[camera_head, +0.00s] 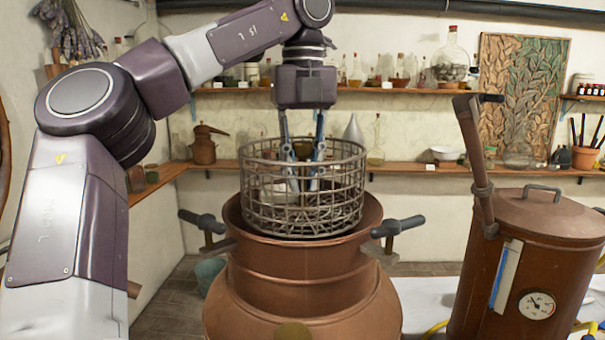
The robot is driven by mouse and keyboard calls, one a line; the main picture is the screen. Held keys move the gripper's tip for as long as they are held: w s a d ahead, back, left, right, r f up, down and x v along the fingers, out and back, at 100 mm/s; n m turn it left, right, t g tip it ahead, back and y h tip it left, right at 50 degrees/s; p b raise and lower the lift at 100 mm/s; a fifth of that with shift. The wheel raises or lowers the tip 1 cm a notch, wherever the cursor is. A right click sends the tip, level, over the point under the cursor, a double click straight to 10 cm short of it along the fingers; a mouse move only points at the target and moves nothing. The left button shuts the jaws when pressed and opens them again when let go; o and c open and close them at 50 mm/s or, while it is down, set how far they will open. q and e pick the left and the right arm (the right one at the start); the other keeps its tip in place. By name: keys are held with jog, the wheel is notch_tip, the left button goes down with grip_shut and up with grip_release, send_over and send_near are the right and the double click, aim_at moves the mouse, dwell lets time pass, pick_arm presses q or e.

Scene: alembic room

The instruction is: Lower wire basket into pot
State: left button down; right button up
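The round grey wire basket (255,203) is upright over the mouth of the copper pot (310,265). Its lower edge shows just inside the pot's rim, and most of its wall stands above the rim. My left gripper (304,184) comes down from above with its blue-grey fingers inside the basket. It appears shut on a middle part of the basket, but the wires partly hide the contact. The pot has a dark handle on each side. My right gripper is not in view.
A copper vessel (540,265) with a lid, gauge and upright bar stands close on the right. Shelves (430,170) with bottles and bowls line the back wall. A small copper still (203,147) sits at the back left.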

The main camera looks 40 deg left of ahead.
pick_arm(q)
jog(key=shift+f+b, duration=0.8)
jog(key=shift+f, duration=0.2)
jog(key=shift+f+b, duration=1.55)
jog(key=shift+f, duration=0.4)
jog(key=shift+f+b, duration=2.45)
jog(key=shift+f, duration=0.7)
